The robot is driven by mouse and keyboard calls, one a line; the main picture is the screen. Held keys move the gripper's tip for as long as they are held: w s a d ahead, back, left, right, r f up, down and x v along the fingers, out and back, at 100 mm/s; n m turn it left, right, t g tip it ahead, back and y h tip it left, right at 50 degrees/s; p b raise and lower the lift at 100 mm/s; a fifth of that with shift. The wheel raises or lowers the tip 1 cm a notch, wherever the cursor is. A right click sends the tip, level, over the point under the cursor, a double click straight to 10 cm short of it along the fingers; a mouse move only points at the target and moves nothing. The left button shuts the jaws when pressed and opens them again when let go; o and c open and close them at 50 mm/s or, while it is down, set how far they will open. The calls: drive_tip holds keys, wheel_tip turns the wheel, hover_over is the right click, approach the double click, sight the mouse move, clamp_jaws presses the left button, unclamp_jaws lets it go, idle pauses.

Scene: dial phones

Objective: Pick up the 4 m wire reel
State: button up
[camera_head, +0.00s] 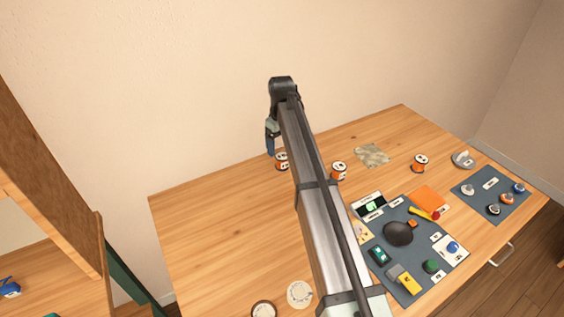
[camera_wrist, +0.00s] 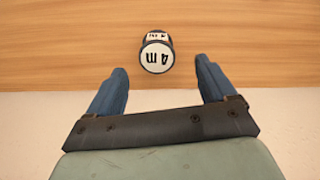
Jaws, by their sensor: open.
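The 4 m wire reel (camera_wrist: 156,56) shows in the wrist view with its white round end towards me, marked "4 m" upside down. It lies between and slightly beyond the tips of my gripper (camera_wrist: 161,65), whose two blue fingers are spread wide with nothing held. In the head view my gripper (camera_head: 270,148) hangs over the table's back edge, close beside a white-and-orange reel (camera_head: 282,161), which is partly hidden by my arm. That reel appears to be the one in the wrist view; its label is too small to read there.
Two similar reels stand to the right, one just past my arm (camera_head: 339,171) and one farther off (camera_head: 420,163). A blue-grey mat (camera_head: 410,283) with several small items covers the front right of the wooden table (camera_head: 205,225). The table's left part is clear.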

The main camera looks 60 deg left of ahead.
sight(282, 156)
drive_tip(key=shift+w+a+f, duration=0.1)
drive_tip(key=shift+f, duration=1.9)
drive_tip(key=shift+w+a+f, duration=0.1)
drive_tip(key=shift+f, duration=1.85)
drive_tip(key=c, duration=1.2)
